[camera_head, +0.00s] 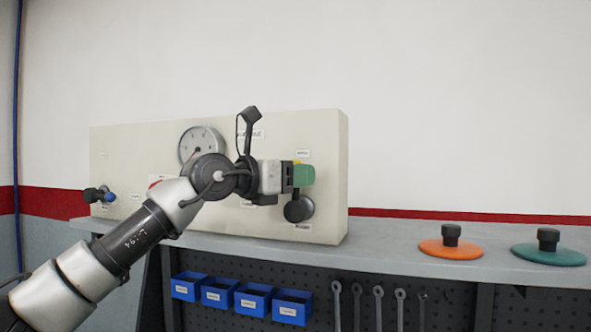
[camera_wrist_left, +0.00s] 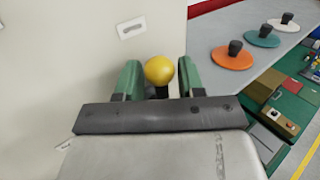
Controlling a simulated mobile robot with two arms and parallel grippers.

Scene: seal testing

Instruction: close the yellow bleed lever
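The yellow bleed lever shows as a round yellow knob (camera_wrist_left: 159,70) in the left wrist view, between the two green fingers of my left gripper (camera_wrist_left: 161,80). The gripper is open, with a gap visible on the knob's left side and a narrower one on its right. In the head view my left gripper (camera_head: 303,175) is at the right part of the beige test panel (camera_head: 325,150), and only a sliver of yellow shows behind its green finger. The rest of the lever is hidden by the gripper. My right gripper is not in view.
The panel carries a round gauge (camera_head: 200,146), a blue-tipped valve (camera_head: 109,196) at left and a black round knob (camera_head: 299,209) below my gripper. An orange disc (camera_head: 450,248) and a teal disc (camera_head: 548,255) lie on the grey bench to the right. Blue bins (camera_head: 252,300) hang below.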

